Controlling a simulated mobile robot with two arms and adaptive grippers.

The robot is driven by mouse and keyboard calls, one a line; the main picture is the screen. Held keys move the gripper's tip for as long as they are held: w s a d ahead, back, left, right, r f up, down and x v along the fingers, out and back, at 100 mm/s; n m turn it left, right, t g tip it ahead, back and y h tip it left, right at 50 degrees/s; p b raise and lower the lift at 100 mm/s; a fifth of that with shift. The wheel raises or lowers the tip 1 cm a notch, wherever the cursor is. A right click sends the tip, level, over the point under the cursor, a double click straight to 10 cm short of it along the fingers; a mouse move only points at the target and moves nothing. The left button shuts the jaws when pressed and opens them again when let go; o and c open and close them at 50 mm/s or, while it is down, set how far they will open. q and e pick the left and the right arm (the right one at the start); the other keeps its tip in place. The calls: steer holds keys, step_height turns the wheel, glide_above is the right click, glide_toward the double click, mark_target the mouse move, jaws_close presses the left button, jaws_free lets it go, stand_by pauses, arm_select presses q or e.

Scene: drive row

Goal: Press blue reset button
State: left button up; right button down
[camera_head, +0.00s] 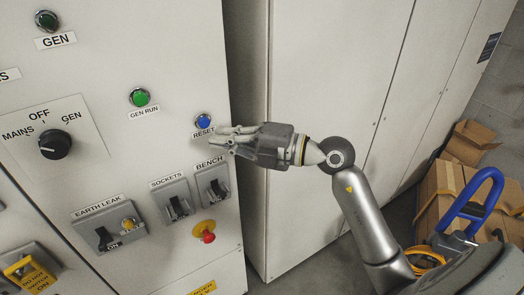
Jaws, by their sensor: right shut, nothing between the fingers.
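The blue reset button (203,121) sits on the light panel at its right side, above a label reading RESET. My right gripper (213,136) is shut and empty. Its fingertips point left and overlap the RESET label just below the button in the head view. The button face shows and is not covered. I cannot tell whether the fingertips touch the panel. My left gripper is out of view.
A green GEN RUN button (139,97) is left of the blue one. BENCH (213,185) and SOCKETS (175,200) switches and a red button (208,237) sit below. Cardboard boxes (450,195) and a blue handle (480,200) stand at the right.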

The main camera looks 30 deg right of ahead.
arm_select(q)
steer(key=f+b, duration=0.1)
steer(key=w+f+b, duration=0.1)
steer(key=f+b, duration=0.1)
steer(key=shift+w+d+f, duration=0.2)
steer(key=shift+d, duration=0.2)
arm_select(e)
steer(key=w+d+v, duration=0.1)
steer(key=v, duration=0.6)
steer(key=shift+d+f, duration=0.15)
steer(key=shift+f, duration=0.15)
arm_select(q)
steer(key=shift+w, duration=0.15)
arm_select(e)
steer(key=shift+s, duration=0.15)
